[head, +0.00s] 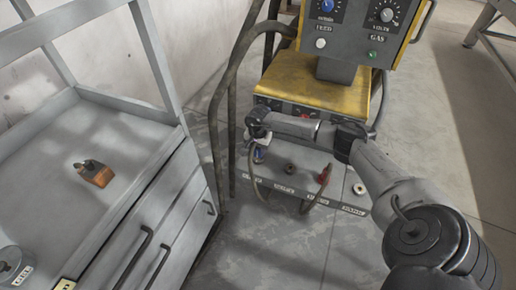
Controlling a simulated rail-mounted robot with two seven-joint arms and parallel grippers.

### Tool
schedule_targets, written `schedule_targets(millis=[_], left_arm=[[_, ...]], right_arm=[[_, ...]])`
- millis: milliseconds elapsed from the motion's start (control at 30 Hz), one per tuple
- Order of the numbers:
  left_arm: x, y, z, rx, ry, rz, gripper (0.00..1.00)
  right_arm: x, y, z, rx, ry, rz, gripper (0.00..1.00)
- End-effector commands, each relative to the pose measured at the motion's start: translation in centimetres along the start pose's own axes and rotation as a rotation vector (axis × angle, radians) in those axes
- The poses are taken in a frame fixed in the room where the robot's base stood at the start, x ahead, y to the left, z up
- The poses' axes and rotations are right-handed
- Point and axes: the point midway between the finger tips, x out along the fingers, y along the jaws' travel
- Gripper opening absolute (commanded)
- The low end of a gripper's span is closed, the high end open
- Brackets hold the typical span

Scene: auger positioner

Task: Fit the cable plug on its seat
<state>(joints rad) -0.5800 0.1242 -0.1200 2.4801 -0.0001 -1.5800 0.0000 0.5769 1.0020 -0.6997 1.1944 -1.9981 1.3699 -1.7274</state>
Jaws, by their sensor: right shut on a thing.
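My right arm reaches in from the lower right. Its gripper (259,135) is at the left end of the front panel (300,182) of the yellow welding machine and is shut on a cable plug (261,154), a small blue and white piece mostly hidden by the gripper. I cannot tell whether this plug touches the panel or stands apart from it. A red plug (324,174) sits on the panel further right, with a dark cable hanging below it. Round seats show between the plugs (290,168) and at the right end (360,188). My left gripper is not in view.
The machine (318,70) carries a grey control box (355,35) with dials. Thick dark hoses (232,95) run down its left side. A grey drawer cart (110,125) stands at left, with an orange object (95,173) on top. The floor before the panel is clear.

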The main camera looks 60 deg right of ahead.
Motion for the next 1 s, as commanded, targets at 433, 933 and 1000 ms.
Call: schedule_targets(millis=[433, 933, 1000], left_arm=[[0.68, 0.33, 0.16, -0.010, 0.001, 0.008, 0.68], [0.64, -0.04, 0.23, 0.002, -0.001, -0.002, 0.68], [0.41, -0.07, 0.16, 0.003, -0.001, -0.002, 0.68]], right_arm=[[0.87, -0.01, -0.03, 0.000, 0.001, 0.000, 0.43], [0.83, 0.00, 0.00, 0.000, 0.000, 0.000, 0.68], [0.43, 0.00, -0.03, 0.000, 0.001, 0.000, 0.68]])
